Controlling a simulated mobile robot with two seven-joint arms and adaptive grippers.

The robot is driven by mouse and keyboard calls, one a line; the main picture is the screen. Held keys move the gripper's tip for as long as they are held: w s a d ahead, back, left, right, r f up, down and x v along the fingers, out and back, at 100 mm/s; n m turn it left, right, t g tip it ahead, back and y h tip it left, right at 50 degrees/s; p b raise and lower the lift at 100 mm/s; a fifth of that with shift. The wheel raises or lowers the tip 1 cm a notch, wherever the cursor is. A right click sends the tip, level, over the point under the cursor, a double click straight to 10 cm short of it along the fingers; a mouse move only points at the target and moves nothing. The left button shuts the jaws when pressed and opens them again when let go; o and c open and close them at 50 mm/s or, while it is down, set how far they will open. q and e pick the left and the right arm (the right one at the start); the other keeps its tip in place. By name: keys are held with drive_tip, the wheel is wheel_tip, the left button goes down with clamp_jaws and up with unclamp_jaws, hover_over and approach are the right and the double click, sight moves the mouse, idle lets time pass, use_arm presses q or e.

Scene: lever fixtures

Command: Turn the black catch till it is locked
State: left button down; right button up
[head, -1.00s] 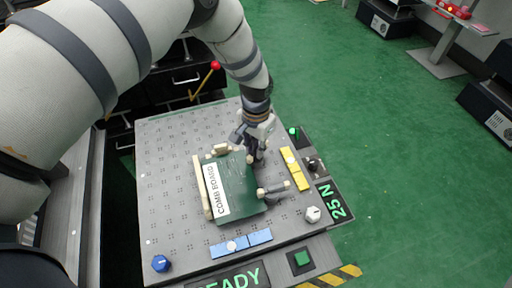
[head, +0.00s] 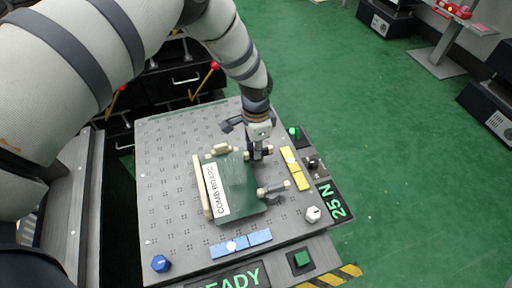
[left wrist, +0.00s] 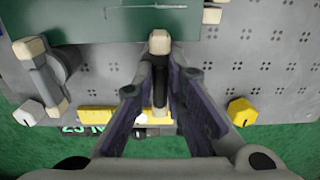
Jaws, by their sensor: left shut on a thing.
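The black catch (left wrist: 160,92), a dark lever with a beige tip, stands between the fingers of my left gripper (left wrist: 158,100) in the left wrist view. The fingers are shut on it. In the head view my left gripper (head: 258,152) is at the far right corner of the green comb board (head: 238,190), and its fingers largely hide the catch. A second, greyer lever with a beige tip (head: 275,188) lies at the board's right edge; it also shows at the left of the left wrist view (left wrist: 42,78). My right gripper is not in view.
The board lies on a grey perforated plate (head: 165,190). Yellow blocks (head: 294,168), a white knob (head: 312,214) and blue blocks (head: 241,243) surround it. A blue knob (head: 160,263) sits at the front left. A yellow knob (left wrist: 242,111) shows near the gripper.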

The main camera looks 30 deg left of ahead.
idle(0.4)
use_arm(q)
drive_tip(key=c, duration=1.6)
unclamp_jaws()
drive_tip(key=shift+c, duration=0.2)
drive_tip(key=shift+r, duration=0.1)
wheel_tip(320, 180, up, 12)
